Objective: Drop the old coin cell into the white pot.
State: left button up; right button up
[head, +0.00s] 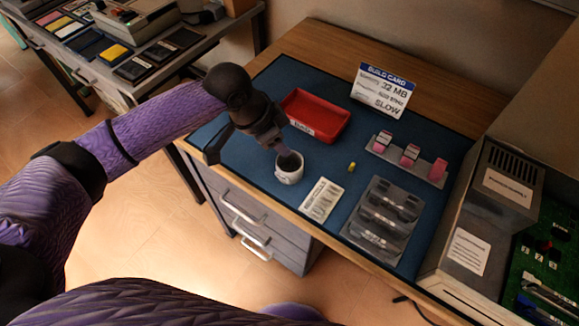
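The white pot (289,176) stands on the blue mat near the front edge of the desk. My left gripper (286,156) points down at the pot, with its fingertips at or just above the pot's mouth. The fingertips are small and dark here, so I cannot tell whether they are open or shut. I cannot make out the old coin cell; the pot's inside is dark and partly hidden by the fingers. My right gripper is not in view.
On the blue mat (262,93) are a red tray (316,115), a pale printed card (321,200), a small yellow piece (351,166), a grey compartment tray (381,219) and a rack with pink blocks (409,159). A build card (383,90) stands behind. A metal case (487,215) is at right.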

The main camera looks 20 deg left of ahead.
pick_arm(q)
jog(key=p+v, duration=0.3)
jog(key=v, duration=0.7)
jog(key=shift+p, duration=0.3)
jog(key=shift+f, duration=0.1)
